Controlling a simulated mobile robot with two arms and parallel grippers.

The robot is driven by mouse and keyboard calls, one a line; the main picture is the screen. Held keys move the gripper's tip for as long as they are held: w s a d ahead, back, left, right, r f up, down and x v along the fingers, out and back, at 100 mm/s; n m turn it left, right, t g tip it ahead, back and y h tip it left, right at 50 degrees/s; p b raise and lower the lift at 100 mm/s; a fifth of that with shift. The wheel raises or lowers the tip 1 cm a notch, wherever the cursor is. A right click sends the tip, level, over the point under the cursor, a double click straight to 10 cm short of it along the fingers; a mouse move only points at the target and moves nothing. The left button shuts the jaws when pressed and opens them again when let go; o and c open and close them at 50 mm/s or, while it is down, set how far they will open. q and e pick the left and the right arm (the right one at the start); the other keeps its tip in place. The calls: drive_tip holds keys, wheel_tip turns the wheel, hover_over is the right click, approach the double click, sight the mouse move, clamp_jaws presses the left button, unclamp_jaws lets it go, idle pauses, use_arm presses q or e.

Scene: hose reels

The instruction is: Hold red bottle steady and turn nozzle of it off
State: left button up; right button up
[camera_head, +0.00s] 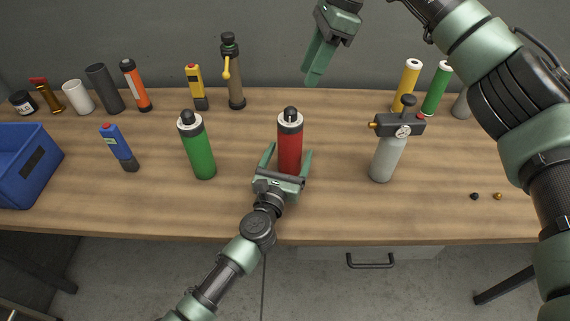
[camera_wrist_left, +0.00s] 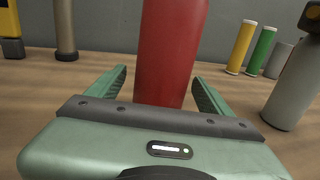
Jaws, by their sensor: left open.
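The red bottle (camera_head: 290,150) stands upright on the bench, with a light collar and a black nozzle (camera_head: 291,114) on top. My left gripper (camera_head: 287,163) is open low around the bottle, one finger on each side. In the left wrist view the red body (camera_wrist_left: 170,55) stands between the two open fingers (camera_wrist_left: 162,92), with gaps beside it; its top is out of that view. My right gripper (camera_head: 312,75) hangs above and behind the bottle, apart from it. Its fingers overlap in the head view, so their opening is unclear.
A green bottle (camera_head: 198,150) stands left of the red one, and a grey cylinder with a gauge (camera_head: 386,158) stands right. Several tools and canisters line the back. A blue crate (camera_head: 45,165) sits at the far left. Two small caps (camera_head: 486,196) lie at the right.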

use_arm(q)
drive_tip(key=shift+w+d, duration=0.15)
drive_tip(key=shift+w, duration=0.15)
